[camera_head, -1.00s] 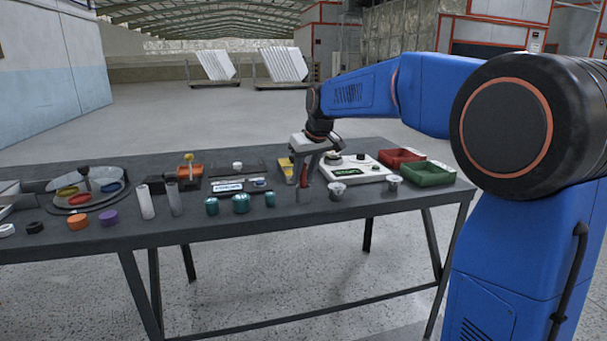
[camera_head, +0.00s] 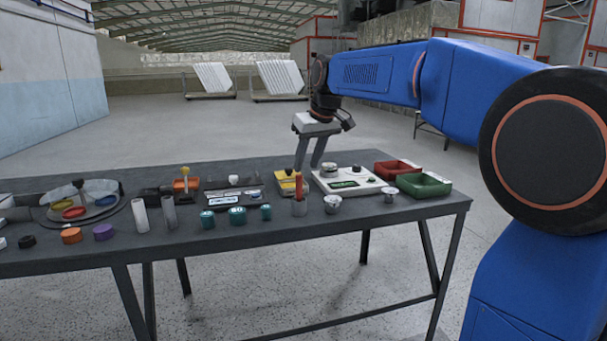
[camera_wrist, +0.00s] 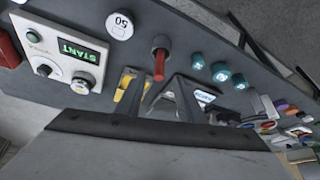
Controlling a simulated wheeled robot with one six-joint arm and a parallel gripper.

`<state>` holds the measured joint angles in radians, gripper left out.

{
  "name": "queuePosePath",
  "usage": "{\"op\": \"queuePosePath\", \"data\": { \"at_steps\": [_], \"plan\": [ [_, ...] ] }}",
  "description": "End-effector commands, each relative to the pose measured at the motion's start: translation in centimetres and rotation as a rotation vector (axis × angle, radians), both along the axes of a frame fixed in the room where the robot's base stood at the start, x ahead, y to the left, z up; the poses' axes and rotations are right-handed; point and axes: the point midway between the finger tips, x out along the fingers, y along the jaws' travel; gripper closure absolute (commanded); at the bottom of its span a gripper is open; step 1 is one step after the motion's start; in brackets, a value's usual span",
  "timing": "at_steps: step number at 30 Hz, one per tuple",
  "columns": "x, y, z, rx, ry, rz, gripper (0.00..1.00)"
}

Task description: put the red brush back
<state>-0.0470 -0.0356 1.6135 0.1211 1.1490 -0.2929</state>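In the wrist view the fingers (camera_wrist: 178,95) point toward the table, beside the brush.
A white device with a green display (camera_head: 345,184) stands right of the brush, with red (camera_head: 397,169) and green (camera_head: 424,184) bins beyond.

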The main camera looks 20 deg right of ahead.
Motion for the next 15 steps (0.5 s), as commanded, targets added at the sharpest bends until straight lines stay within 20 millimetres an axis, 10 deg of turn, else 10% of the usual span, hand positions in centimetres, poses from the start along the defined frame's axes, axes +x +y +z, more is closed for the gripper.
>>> {"op": "queuePosePath", "data": {
  "at_steps": [15],
  "plan": [
    [-1.7, -0.4, 1.7, 0.0, -0.001, -0.007, 0.66]
  ]
}}
